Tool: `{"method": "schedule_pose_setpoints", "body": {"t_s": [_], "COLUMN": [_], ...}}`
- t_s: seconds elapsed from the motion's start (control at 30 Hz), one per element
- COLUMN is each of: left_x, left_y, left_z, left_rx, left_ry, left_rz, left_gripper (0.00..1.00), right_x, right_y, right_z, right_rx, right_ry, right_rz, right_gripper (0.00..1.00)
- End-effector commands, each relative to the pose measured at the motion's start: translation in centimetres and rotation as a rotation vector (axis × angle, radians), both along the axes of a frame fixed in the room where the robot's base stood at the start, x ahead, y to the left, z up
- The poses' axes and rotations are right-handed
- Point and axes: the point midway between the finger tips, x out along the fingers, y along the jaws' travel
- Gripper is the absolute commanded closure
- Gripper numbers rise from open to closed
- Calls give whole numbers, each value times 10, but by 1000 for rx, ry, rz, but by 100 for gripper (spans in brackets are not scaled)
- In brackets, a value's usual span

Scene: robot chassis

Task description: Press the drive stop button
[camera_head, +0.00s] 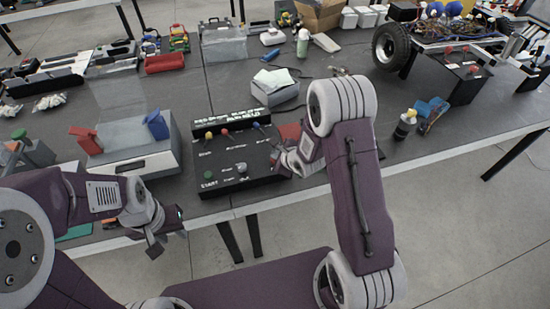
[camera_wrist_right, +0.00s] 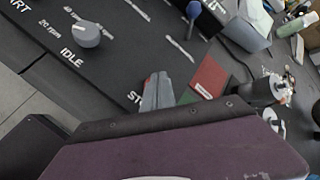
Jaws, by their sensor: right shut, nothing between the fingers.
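A black control panel (camera_head: 228,150) stands near the table's front edge. It has a green button (camera_head: 208,190) by the START label and a grey knob (camera_head: 241,168), which also shows in the right wrist view (camera_wrist_right: 86,34). My right gripper (camera_head: 278,160) is at the panel's right side. In the right wrist view its fingertips (camera_wrist_right: 157,88) are together and empty, over a label that begins "STO".
A grey device (camera_head: 135,160) with red and blue clamps stands left of the panel. A grey box (camera_head: 276,92) is behind it. Red (camera_wrist_right: 209,77) and green patches lie beside the panel. A bottle (camera_head: 405,124) stands right of my right arm.

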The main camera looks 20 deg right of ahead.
Motion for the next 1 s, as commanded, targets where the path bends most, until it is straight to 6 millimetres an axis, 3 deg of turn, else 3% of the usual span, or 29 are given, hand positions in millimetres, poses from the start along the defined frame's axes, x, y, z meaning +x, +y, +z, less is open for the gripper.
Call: {"method": "schedule_pose_setpoints", "body": {"t_s": [0.4,1.0], "left_x": [0,0], "left_y": [0,0], "left_z": [-3,12], "left_rx": [0,0], "left_ry": [0,0], "left_rz": [0,0], "left_gripper": [64,64], "right_x": [-1,-1], "right_y": [0,-1], "right_z": [-9,4], "right_rx": [-1,-1], "right_ry": [4,3], "right_rz": [0,0], "right_gripper": [100,100]}}
